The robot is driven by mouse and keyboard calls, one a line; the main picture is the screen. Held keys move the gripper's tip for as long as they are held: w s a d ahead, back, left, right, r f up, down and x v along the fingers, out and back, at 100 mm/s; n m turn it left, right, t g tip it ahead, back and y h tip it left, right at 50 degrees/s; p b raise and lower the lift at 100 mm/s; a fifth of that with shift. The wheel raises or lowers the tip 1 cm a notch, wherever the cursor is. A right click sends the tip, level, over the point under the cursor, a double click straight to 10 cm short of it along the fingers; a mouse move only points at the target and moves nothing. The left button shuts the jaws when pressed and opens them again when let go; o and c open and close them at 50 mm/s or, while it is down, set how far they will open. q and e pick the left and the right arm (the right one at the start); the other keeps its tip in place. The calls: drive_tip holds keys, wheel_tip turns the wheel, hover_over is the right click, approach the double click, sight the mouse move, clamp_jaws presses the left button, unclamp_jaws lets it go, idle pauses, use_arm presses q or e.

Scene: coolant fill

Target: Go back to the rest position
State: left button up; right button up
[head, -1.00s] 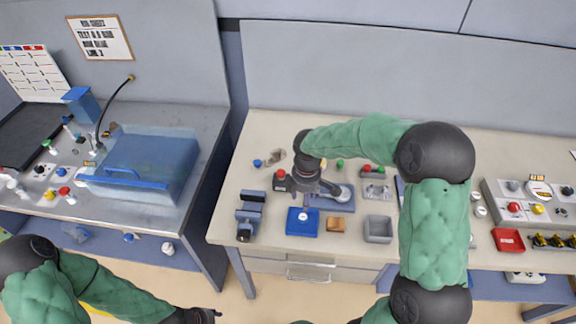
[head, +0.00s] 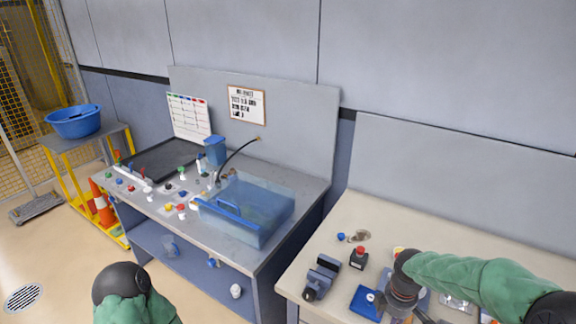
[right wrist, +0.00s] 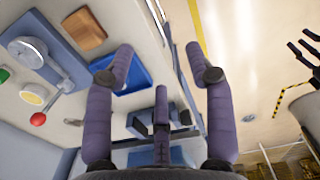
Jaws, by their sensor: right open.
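My right gripper (right wrist: 158,56) is open in the right wrist view, its purple-grey fingers spread with nothing between them. It hangs over the front part of the pale workbench (head: 335,235); in the head view the bottom edge cuts off its fingers. A blue tray (right wrist: 138,72) shows beside its left finger. My left arm (head: 125,290) enters at the bottom left of the head view, its gripper out of that frame. Dark spread fingers at the right of the right wrist view appear to be my left gripper (right wrist: 298,50), empty over the floor.
A vise (head: 321,278), a red-button box (head: 359,257) and the blue tray stand near my right arm. The metal bench left holds a clear blue tank (head: 245,208) and several small fittings. A yellow cart with a blue basin (head: 74,121) stands far left. Floor in front is open.

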drive_tip(key=s+a+f+m+y+b, duration=0.25)
drive_tip(key=a+f, duration=0.35)
drive_tip(key=f, duration=0.3)
drive_tip(key=s+a+f+m+y+b, duration=0.1)
drive_tip(key=s+a+f+m, duration=0.3)
drive_tip(key=f, duration=0.5)
use_arm(q)
wheel_tip(320, 180, down, 7)
drive_tip(key=b, duration=0.3)
drive_tip(key=shift+s, duration=0.2)
use_arm(e)
drive_tip(key=s+a+f+m, duration=0.8)
drive_tip(key=s+f+m, duration=0.1)
drive_tip(key=f, duration=0.3)
drive_tip(key=shift+s+f, duration=0.4)
drive_tip(key=shift+s, duration=0.3)
drive_tip(key=shift+y, duration=0.25)
